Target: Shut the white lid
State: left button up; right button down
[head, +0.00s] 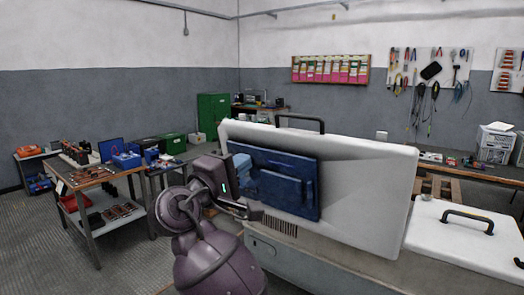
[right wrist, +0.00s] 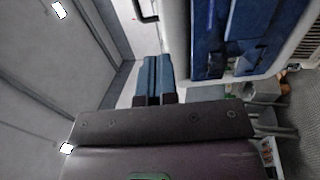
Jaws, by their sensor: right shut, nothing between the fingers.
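The white lid (head: 375,190) stands raised, close to upright, over the white chest. A blue ribbed panel (head: 285,182) covers part of the side facing me, and a black handle (head: 301,123) is on its top edge. In the right wrist view the blue panel (right wrist: 235,35) is at the upper right. My right gripper (head: 240,164) is at the lid's left part, in front of the blue panel in the head view. Its blue fingers (right wrist: 154,78) are together and empty in the right wrist view. Contact with the lid cannot be told. My left gripper is not in view.
A second white lid (head: 470,240) with a black handle lies flat to the right. A metal workbench (head: 90,182) with tools stands at the left, and a long bench runs behind the raised lid. The floor (head: 130,250) between workbench and chest is clear.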

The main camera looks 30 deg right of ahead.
aim_at(282, 133)
jog(key=x, duration=1.3)
jog(key=shift+w+d, duration=0.2)
jog(key=shift+d, duration=0.05)
